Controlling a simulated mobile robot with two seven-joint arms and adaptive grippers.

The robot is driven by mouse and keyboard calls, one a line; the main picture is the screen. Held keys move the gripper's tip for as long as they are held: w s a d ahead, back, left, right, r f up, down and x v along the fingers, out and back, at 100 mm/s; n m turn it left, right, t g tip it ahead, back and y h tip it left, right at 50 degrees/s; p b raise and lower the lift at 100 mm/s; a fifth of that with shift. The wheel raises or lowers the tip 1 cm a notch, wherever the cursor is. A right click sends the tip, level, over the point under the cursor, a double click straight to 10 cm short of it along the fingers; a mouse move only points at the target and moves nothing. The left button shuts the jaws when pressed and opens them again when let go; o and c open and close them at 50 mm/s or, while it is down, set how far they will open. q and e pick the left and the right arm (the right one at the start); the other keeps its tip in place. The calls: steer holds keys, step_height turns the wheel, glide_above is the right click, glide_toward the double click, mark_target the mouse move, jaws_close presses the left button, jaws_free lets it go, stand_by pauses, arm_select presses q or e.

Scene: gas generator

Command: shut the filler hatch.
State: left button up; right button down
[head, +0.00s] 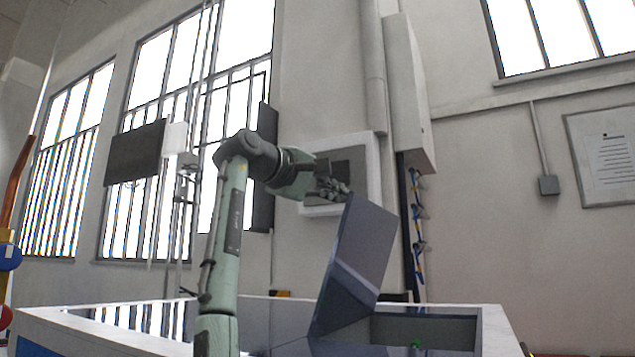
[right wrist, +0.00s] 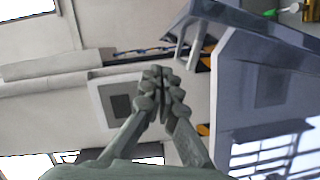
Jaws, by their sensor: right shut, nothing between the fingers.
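The filler hatch (head: 358,262) is a flat dark blue-grey lid. It stands raised and tilted on top of the generator housing (head: 490,325), left of a dark rectangular opening (head: 425,331). My right gripper (head: 333,188) is at the lid's upper left edge in the head view; whether it touches the lid I cannot tell. In the right wrist view its fingers (right wrist: 160,82) are together and empty, and the glossy lid (right wrist: 265,85) fills the right side. My left gripper is not in view.
A small green part (head: 416,344) shows inside the opening. Behind stand a wall with a grey box in a white frame (head: 352,165), a tall light cabinet (head: 408,90) and hanging cables (head: 418,230). The air right of the lid is clear.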

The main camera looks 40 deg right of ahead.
mark_target(352, 196)
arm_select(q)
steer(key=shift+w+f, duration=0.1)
arm_select(e)
steer(key=shift+s+d+f, duration=0.2)
steer(key=shift+s, duration=0.3)
steer(key=shift+s+d+f, duration=0.2)
steer(key=shift+s, duration=0.35)
steer(key=shift+s+d+f, duration=0.2)
steer(key=shift+s, duration=0.3)
